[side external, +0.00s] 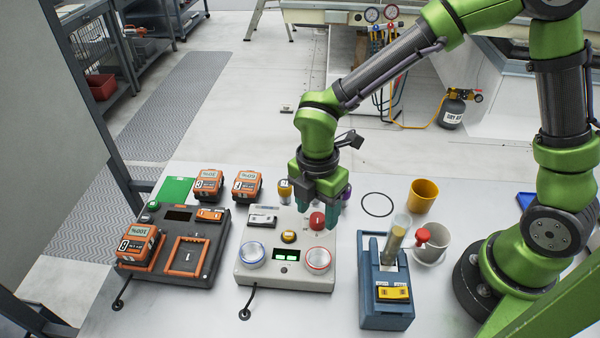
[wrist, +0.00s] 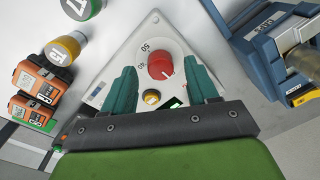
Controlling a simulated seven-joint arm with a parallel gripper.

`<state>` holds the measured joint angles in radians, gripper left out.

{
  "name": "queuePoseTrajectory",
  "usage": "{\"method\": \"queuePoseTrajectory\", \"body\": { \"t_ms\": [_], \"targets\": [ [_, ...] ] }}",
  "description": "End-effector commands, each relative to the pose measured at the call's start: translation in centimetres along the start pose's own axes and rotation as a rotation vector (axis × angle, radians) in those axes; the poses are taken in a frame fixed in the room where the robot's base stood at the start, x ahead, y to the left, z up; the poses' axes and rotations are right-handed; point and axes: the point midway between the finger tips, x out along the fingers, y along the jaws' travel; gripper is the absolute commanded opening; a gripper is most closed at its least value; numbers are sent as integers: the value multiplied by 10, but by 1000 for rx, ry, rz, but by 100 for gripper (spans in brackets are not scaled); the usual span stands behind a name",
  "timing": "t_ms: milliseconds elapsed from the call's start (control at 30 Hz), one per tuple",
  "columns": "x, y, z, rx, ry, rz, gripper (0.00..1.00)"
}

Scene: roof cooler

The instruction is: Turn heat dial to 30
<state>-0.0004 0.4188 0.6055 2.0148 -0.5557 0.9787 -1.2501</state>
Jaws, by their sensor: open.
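The heat dial appears to be the round red knob (side external: 317,220) on the right of the pale control box (side external: 262,274). In the wrist view the red knob (wrist: 160,66) has a white mark at its lower right and printed numbers, including 50, on its left; the exact setting is too small to tell. My gripper (side external: 319,210) is over the box's back right, pointing down. In the wrist view its teal fingers (wrist: 162,72) are apart, one on each side of the knob, with gaps visible; whether they reach its height I cannot tell.
The box also carries a yellow button (side external: 288,236), a blue-ringed dial (side external: 252,255), a red-ringed dial (side external: 318,260) and a lit green display (side external: 286,254). A dark charger (side external: 190,255) with orange batteries stands left. A blue holder (side external: 372,285) and a yellow cup (side external: 423,195) stand right.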

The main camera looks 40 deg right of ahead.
Motion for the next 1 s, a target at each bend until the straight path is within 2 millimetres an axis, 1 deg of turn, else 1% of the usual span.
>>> {"method": "queuePoseTrajectory", "body": {
  "t_ms": [33,167,433,467,800,833,1000],
  "targets": [
    [5,0,0,-3,0,-1,58],
    [12,-1,0,-2,0,0,58],
    [14,0,0,-2,0,1,58],
    [14,0,0,-2,0,1,57],
    [13,0,0,-1,0,0,5],
    [13,0,0,-1,0,0,3],
    [13,0,0,9,0,0,3]
  ]
}}
